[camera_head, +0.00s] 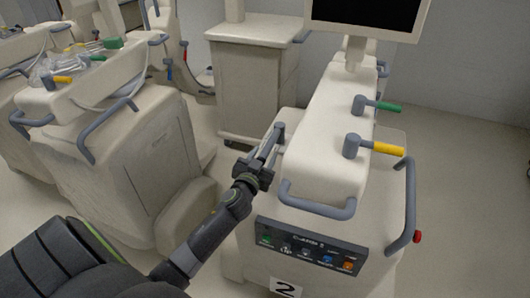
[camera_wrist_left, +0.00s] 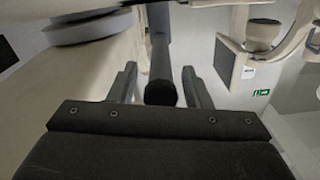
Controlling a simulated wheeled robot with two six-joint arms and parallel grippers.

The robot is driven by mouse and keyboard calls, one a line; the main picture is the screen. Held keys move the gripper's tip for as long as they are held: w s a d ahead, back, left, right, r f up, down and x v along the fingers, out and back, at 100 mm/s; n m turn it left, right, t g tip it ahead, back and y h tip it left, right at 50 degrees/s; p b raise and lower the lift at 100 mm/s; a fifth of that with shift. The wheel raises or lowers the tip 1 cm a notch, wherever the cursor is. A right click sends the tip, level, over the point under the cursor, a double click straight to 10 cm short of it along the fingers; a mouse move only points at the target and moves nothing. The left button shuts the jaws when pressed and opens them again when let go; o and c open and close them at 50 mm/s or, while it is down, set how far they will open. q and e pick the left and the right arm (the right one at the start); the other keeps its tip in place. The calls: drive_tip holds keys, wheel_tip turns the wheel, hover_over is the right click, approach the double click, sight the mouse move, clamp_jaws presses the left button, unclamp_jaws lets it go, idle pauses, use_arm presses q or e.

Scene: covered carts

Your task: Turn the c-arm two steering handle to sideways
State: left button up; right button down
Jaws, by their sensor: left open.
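The cart labelled 2 (camera_head: 330,150), c-arm two, stands at the right in the head view. On its top are a lever with a yellow grip (camera_head: 388,149) and one with a green grip (camera_head: 388,107), both pointing right. I cannot tell which one is the steering handle. My left gripper (camera_head: 268,147) is at the cart's left side, beside a grey handle part (camera_head: 279,130). In the left wrist view its fingers (camera_wrist_left: 159,74) are open, with a grey bar with a dark round end (camera_wrist_left: 160,93) between them. Contact cannot be told. My right gripper is not in view.
A grey front rail (camera_head: 317,205) and a right side rail (camera_head: 408,205) with a red end surround the cart. A button panel (camera_head: 310,250) is in front, a monitor (camera_head: 368,18) above. Another cart (camera_head: 125,160) stands left, a boxy one (camera_head: 257,75) behind. Floor at right is clear.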

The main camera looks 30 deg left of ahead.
use_arm(q)
drive_tip(key=shift+x, duration=0.85)
clamp_jaws()
